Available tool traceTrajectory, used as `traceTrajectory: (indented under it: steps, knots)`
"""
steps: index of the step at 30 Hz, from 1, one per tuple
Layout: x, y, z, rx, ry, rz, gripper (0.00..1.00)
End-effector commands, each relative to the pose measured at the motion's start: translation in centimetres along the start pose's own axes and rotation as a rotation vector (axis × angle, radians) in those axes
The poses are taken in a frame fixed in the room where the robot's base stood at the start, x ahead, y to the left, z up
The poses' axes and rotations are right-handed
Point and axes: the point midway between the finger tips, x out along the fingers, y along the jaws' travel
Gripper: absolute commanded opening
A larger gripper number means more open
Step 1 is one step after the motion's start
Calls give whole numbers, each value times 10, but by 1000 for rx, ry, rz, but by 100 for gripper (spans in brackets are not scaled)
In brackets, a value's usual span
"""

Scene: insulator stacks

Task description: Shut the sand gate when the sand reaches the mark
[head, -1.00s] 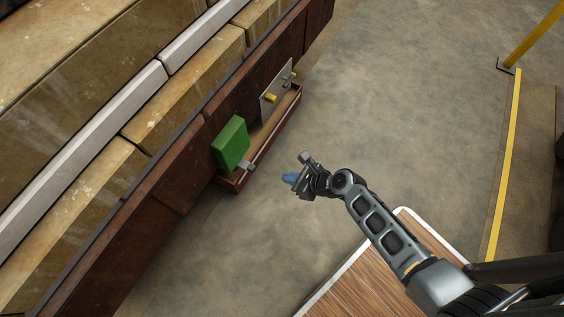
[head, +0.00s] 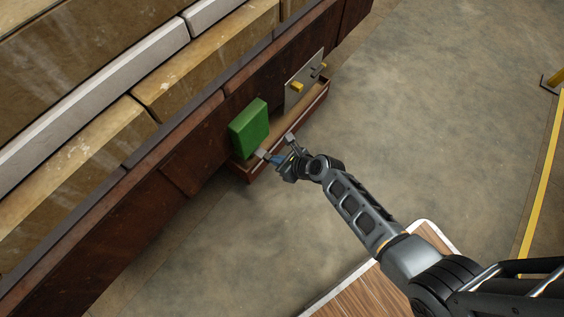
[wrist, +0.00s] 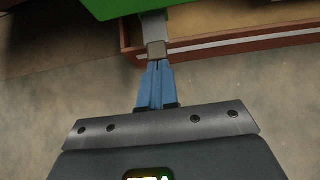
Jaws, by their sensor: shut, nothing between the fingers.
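A green box (head: 249,128) is fixed at the side of the dark red-brown wall, above a shallow trough (head: 262,170). A grey tab (head: 261,153) sticks out from the box's lower front; it also shows in the wrist view (wrist: 157,48). My gripper (head: 273,159) is shut and empty, its blue fingertips (wrist: 157,64) together right at the tab's end. They look touching or nearly so; I cannot tell which. A grey plate (head: 304,77) with a yellow piece (head: 297,87) stands at the trough's far end. I cannot make out a sand level or mark.
Long tan blocks (head: 190,70) and a pale strip (head: 100,102) run along the top of the wall. Concrete floor (head: 440,120) lies open to the right. A wood-topped surface (head: 380,290) is below my arm. A yellow floor line (head: 545,185) runs at far right.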

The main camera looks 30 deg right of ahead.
Motion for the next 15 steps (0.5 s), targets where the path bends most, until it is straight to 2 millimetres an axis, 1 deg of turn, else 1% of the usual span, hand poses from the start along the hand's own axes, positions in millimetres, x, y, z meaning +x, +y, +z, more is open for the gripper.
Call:
traceTrajectory:
  steps: [8,15]
  knots:
    - [1,0,2,-1,0,1,0]
    - [14,0,16,-1,-1,1,0]
